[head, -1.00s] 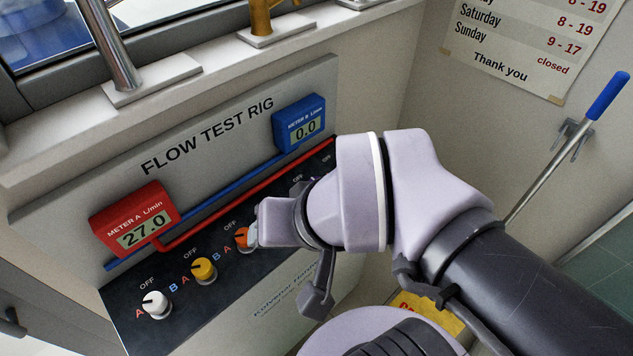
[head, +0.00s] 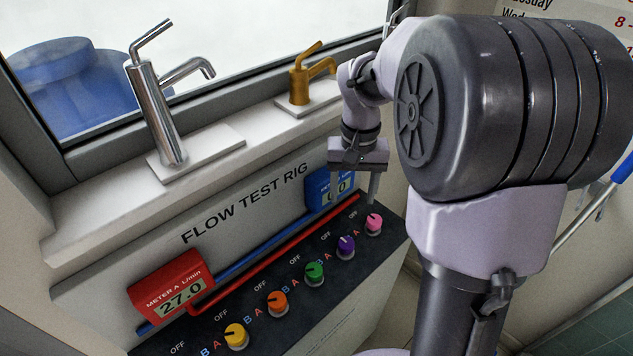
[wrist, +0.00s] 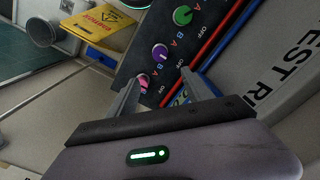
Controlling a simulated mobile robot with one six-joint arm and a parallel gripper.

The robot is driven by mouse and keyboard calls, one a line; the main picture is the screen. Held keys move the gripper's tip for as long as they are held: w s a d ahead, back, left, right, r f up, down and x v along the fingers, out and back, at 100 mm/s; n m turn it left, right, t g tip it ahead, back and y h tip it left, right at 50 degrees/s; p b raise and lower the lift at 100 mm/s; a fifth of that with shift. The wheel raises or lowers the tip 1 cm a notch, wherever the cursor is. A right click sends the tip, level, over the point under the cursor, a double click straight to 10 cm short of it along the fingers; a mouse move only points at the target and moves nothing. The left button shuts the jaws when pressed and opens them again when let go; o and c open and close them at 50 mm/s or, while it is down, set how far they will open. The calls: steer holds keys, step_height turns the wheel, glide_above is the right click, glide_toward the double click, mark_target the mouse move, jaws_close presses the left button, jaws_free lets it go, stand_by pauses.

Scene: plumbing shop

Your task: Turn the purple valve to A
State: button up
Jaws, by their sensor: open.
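The purple valve (head: 345,246) is a round knob on the dark sloped panel of the flow test rig, between the green and pink valves. Its dark pointer mark seems to face up-left, toward OFF. It also shows in the wrist view (wrist: 160,53), a little beyond the fingertips. My gripper (head: 354,188) is open and empty, above and behind the purple and pink valves, near the blue meter. In the wrist view, its fingers (wrist: 159,82) are spread apart, with nothing between them. The gripper touches no valve that I can see.
The pink valve (head: 374,223) is close by on the right, the green valve (head: 314,273) on the left. Orange (head: 278,303) and yellow (head: 236,336) valves follow. Blue meter B (head: 322,192) is partly behind my gripper. Red meter A (head: 171,289) reads 27.0. Taps stand on the ledge.

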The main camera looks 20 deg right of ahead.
mark_target(346, 242)
step_height(346, 242, down, 17)
steer(key=b, duration=0.6)
steer(key=shift+s+a+r, duration=0.1)
steer(key=shift+s, duration=0.05)
steer(key=shift+c, duration=0.5)
